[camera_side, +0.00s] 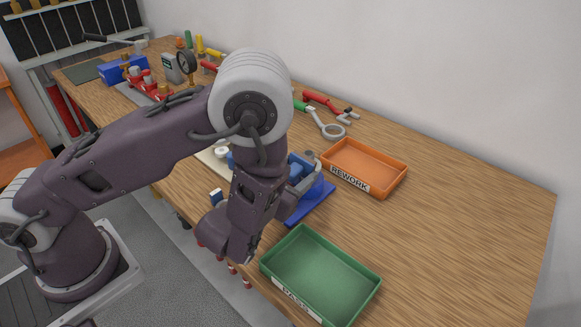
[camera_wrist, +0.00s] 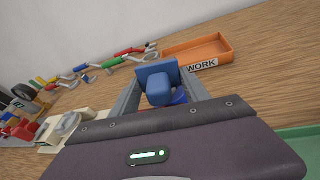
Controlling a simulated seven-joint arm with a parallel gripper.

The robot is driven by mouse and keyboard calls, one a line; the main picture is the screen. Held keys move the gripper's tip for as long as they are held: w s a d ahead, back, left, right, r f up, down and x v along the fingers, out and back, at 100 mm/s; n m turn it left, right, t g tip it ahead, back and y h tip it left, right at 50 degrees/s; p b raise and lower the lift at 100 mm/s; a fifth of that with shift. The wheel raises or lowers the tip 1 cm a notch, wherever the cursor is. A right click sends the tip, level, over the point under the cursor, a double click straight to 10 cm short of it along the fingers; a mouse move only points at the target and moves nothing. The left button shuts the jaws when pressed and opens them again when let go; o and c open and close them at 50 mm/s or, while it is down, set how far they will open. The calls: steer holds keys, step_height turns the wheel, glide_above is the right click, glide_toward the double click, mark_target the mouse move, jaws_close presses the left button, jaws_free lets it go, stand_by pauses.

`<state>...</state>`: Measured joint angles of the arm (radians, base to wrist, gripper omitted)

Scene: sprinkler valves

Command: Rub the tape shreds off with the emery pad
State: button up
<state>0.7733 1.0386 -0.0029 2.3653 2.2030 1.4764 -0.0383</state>
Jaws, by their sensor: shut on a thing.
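In the wrist view my gripper (camera_wrist: 163,88) has its two grey fingers on either side of a rounded blue piece (camera_wrist: 159,91). I take this piece to be the grip of the emery pad; its abrasive face is not visible. A flat blue plate (camera_wrist: 157,70) stands just beyond it, and I cannot tell whether the two are joined. In the side view my arm hides the fingers and the pad. A blue vise-like fixture (camera_side: 318,196) stands on the bench behind my wrist, partly covered. I cannot make out a valve thread or tape shreds.
An orange REWORK tray (camera_side: 369,184) lies right of the fixture. A green tray (camera_side: 343,302) is near the front edge. A cream board (camera_wrist: 45,136) with a white ring lies left. Red-handled tools (camera_side: 320,103) lie along the wall. The right side of the bench is clear.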

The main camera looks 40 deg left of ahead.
steer(key=shift+a, duration=1.1)
